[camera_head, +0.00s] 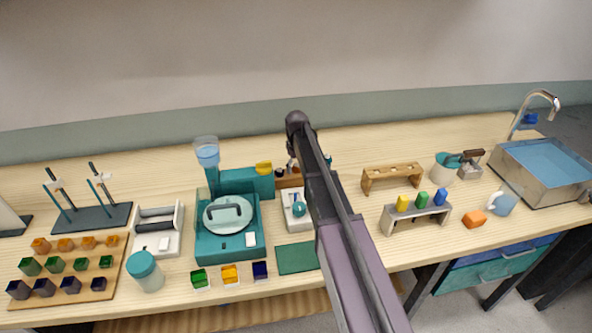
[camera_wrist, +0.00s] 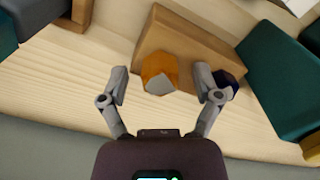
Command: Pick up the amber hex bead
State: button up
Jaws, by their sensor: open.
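The amber hex bead (camera_wrist: 158,70) shows in the wrist view on a brown wooden stand (camera_wrist: 205,50), one of its faces pale grey. My gripper (camera_wrist: 160,82) is open, with one finger on each side of the bead and visible gaps between. A dark blue bead (camera_wrist: 231,80) sits on the same stand, partly behind my right-hand finger. In the head view the wooden stand (camera_head: 289,182) is partly covered by my arm. The amber bead and my fingers cannot be made out clearly there.
A teal machine (camera_head: 235,252) stands left of the stand; its teal body (camera_wrist: 275,85) is close by in the wrist view. A white scale (camera_head: 296,222) is in front. A wooden rack (camera_head: 392,172) stands to the right. The wall is close behind.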

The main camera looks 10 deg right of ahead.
dwell(0.3)
grip_shut()
jog(key=shift+r, duration=0.1)
notch_tip(320, 180, up, 10)
jog(key=p, duration=1)
dwell(0.9)
